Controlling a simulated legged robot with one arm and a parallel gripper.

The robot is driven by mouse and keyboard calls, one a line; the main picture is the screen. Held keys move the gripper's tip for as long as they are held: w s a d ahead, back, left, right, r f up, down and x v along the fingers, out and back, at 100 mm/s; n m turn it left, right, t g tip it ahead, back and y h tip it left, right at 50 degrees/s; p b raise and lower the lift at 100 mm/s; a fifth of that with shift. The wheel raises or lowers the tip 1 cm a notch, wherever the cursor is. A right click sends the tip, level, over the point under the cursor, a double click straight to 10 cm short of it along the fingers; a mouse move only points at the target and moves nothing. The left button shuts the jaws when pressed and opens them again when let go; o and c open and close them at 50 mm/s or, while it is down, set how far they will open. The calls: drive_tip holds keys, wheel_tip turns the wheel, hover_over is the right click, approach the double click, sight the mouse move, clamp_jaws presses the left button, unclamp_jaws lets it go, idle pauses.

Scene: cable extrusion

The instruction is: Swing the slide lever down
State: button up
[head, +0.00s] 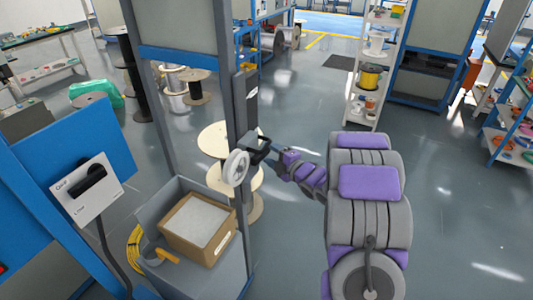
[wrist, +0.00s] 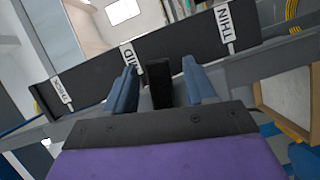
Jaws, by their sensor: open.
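The slide lever's black strip (head: 246,97) stands upright on the grey post in the head view. In the wrist view the strip (wrist: 88,82) runs across the picture, with a label "THIN" at the right, "MID" near the middle and a less legible label at the left. A dark block (wrist: 159,84), seemingly the lever's handle, stands between my fingers beside the "MID" label. My gripper (wrist: 160,72) is open, one finger on each side of the block. I cannot tell whether either finger touches it. In the head view my gripper (head: 262,148) is at the post, and the handle cannot be made out.
A white wheel (head: 235,167) is just left of my gripper. Below are a cardboard box (head: 197,224) in a grey bin and a yellow cable coil (head: 135,248). A blue panel with a black-handled switch (head: 89,182) stands left. Open floor lies right of my arm.

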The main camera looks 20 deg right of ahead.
drive_tip(key=shift+x, duration=1.3)
drive_tip(key=shift+c, duration=0.2)
clamp_jaws()
